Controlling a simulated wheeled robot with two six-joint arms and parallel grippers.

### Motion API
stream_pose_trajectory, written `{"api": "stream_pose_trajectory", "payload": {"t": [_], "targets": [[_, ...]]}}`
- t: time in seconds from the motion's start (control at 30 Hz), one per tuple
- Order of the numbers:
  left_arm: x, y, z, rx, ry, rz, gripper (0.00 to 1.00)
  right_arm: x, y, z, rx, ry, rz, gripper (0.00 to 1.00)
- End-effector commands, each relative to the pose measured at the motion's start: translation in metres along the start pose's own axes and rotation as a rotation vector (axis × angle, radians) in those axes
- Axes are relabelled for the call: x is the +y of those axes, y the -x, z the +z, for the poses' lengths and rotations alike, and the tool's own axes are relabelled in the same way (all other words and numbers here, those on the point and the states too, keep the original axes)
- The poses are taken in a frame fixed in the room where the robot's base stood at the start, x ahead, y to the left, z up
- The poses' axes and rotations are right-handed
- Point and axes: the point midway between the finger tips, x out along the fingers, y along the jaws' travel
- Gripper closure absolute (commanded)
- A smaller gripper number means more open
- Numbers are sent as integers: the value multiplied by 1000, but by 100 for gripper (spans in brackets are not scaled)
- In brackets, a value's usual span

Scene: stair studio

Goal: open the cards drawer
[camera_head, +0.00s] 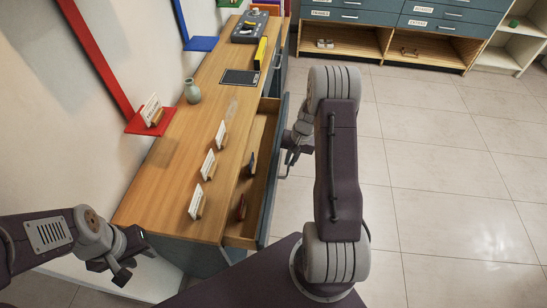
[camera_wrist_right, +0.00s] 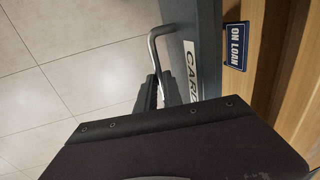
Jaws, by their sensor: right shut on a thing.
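The cards drawer (camera_head: 272,185) stands pulled out from the wooden-topped cabinet, with its light wood inside showing in the head view. Its grey-blue front also shows in the right wrist view (camera_wrist_right: 208,30), with a partly hidden label (camera_wrist_right: 190,68) reading "CARD". My right gripper (camera_wrist_right: 160,88) is shut on the drawer's metal bar handle (camera_wrist_right: 165,30). In the head view my right arm partly hides this grip. My left gripper (camera_head: 120,272) is at the lower left, beside the cabinet's near end and away from the drawer; its jaw opening is unclear.
A blue "ON LOAN" tag (camera_wrist_right: 236,46) is by the drawer front. Small dark red items (camera_head: 241,207) are in the drawer. Several white cards (camera_head: 208,164), a vase (camera_head: 192,91) and a dark tablet (camera_head: 240,77) stand on the countertop (camera_head: 175,150). Tiled floor (camera_head: 450,180) at right is clear.

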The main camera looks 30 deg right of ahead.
Motion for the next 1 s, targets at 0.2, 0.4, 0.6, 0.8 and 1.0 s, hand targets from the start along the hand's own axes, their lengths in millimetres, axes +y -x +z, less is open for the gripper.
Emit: {"api": "stream_pose_trajectory", "payload": {"t": [0.2,0.4,0.6,0.8,1.0], "targets": [[0,-2,0,0,0,0,64,40,8,0,2,-3,0,100],[0,-2,0,0,0,0,64,60,12,0,1,-1,0,100],[0,-3,0,0,0,0,64,67,13,0,1,1,0,100],[0,-2,0,0,0,0,64,67,13,0,1,1,0,100],[0,-2,0,0,0,0,64,67,13,0,1,1,0,70]]}}
